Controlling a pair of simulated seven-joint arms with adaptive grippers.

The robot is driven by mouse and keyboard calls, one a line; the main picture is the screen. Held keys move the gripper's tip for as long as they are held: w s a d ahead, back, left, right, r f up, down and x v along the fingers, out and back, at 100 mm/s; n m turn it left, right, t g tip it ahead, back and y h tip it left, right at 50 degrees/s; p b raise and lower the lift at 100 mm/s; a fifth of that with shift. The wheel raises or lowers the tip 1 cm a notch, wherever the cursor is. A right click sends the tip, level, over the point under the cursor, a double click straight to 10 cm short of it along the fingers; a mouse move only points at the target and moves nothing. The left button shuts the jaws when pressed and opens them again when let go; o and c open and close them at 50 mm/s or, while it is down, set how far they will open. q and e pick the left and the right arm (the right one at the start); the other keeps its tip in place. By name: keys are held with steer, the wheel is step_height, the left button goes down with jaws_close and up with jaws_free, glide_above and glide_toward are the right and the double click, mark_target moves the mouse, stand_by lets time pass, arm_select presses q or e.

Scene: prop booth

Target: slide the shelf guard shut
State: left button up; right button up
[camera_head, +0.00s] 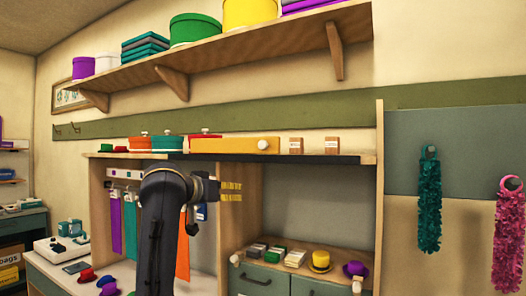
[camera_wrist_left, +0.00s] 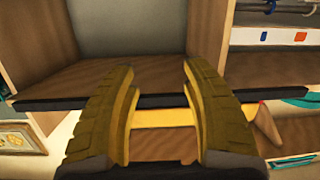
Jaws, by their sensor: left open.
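The shelf guard looks to be the long yellow-orange panel (camera_head: 225,146) with a pale round knob (camera_head: 263,145), standing along the dark front edge of the upper shelf (camera_head: 330,159). In the left wrist view a yellow strip (camera_wrist_left: 165,117), seemingly the same panel, shows between and behind the fingers. My left gripper (camera_head: 238,190) is below the panel, in front of the open cubby. Its yellow fingers are apart with nothing held, as the left wrist view (camera_wrist_left: 159,72) also shows. I cannot tell how near they are to the shelf edge. My right gripper is not in view.
Hanging strips (camera_head: 130,220) are left of my arm. The lower cabinet top holds a yellow hat (camera_head: 320,261) and a purple hat (camera_head: 355,270). Feather garlands (camera_head: 429,205) hang at right.

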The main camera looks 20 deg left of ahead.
arm_select(q)
steer(key=m+t+h, duration=0.1)
steer(key=t, duration=0.1)
glide_toward(262, 143)
steer(key=w, duration=0.3)
steer(key=w+d, duration=0.1)
steer(key=w, duration=0.3)
steer(key=w+d, duration=0.1)
steer(key=w, duration=0.2)
steer(key=shift+w+f, duration=0.15)
steer(key=shift+w, duration=0.2)
jaws_close()
stand_by(0.3)
